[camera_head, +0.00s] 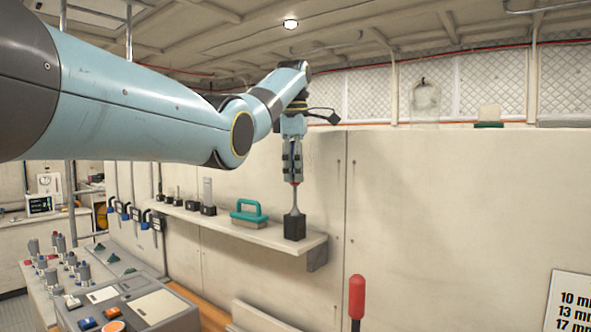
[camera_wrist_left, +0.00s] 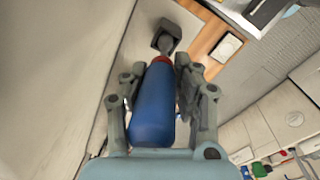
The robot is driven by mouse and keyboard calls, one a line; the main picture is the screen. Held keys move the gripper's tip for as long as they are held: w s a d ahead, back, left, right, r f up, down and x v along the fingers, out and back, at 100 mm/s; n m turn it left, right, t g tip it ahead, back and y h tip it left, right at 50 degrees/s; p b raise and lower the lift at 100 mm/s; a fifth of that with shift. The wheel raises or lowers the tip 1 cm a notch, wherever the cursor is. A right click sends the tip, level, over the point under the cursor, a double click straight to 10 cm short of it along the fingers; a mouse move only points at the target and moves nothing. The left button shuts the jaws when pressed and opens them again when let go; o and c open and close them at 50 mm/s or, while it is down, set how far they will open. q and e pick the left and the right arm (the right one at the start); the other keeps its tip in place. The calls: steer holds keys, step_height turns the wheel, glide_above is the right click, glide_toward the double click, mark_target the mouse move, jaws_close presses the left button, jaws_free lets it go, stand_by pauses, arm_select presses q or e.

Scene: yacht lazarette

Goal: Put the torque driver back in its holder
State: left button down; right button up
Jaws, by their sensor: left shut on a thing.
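My left gripper (camera_head: 293,180) is shut on the torque driver, pointing down above the right end of the wall shelf. In the left wrist view the driver's blue handle (camera_wrist_left: 153,105) with a red collar lies between the fingers of my left gripper (camera_wrist_left: 166,75). Below the collar is a grey shaft or cone (camera_head: 294,206), widening downward to the black block-shaped holder (camera_head: 294,228) on the shelf. The holder also shows in the left wrist view (camera_wrist_left: 158,42). The shaft lines up with the block; how deep it sits is hidden. My right gripper is out of view.
The shelf (camera_head: 262,235) also carries a teal-handled brush (camera_head: 249,213) left of the holder and several small dark blocks with tools further left. A red-handled upright rod (camera_head: 357,295) stands at front right. A control console (camera_head: 130,300) is at lower left.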

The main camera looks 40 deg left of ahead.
mark_target(295, 184)
arm_select(q)
steer(key=shift+f+b, duration=0.75)
steer(key=shift+f, duration=1.05)
steer(key=c, duration=0.9)
jaws_free()
steer(key=shift+c, duration=0.2)
steer(key=shift+r, duration=0.1)
step_height(295, 184, up, 10)
steer(key=shift+f, duration=0.1)
